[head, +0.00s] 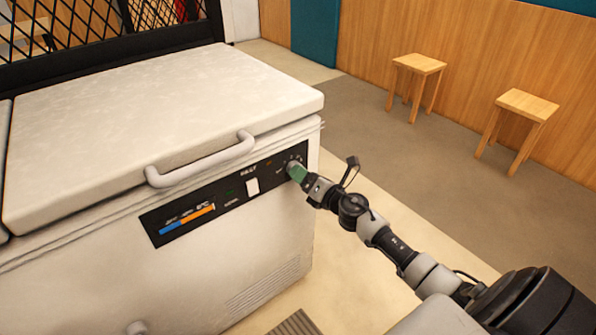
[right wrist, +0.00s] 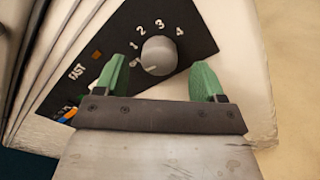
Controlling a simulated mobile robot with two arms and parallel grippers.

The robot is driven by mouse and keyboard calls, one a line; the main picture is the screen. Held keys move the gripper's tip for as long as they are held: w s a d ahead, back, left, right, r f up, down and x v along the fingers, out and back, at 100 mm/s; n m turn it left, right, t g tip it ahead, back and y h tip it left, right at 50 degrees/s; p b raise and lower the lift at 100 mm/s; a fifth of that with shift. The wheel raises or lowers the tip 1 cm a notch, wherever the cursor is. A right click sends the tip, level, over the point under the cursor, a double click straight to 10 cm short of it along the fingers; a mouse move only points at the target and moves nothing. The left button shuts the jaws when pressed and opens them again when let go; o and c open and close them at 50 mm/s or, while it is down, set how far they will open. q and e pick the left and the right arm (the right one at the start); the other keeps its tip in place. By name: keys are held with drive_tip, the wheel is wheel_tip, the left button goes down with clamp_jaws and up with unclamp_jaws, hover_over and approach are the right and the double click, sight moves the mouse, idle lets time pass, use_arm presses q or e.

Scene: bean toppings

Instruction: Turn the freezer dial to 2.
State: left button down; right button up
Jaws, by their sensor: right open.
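The freezer dial (right wrist: 159,55) is a round grey knob on a black panel, with the numbers 0 to 4 around it in the right wrist view. A light mark on its lower-left edge seems to face the 0; the exact setting is hard to read. My right gripper (right wrist: 160,64) is open, its green fingers on either side of the dial with gaps showing. In the head view the right gripper (head: 296,171) is at the right end of the freezer's control panel (head: 228,196) and mostly hides the dial. My left gripper is not in view.
The white chest freezer (head: 150,280) has a closed lid (head: 160,110) with a handle (head: 200,170) close left of the gripper. A white switch (head: 252,186) is on the panel. Two wooden stools (head: 418,64) stand far off by the wall. The floor right of the freezer is open.

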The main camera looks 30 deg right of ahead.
drive_tip(key=shift+w+a, duration=0.2)
drive_tip(key=shift+w, duration=1.4)
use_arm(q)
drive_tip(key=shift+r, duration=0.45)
use_arm(e)
drive_tip(key=c, duration=0.9)
drive_tip(key=shift+c, duration=0.2)
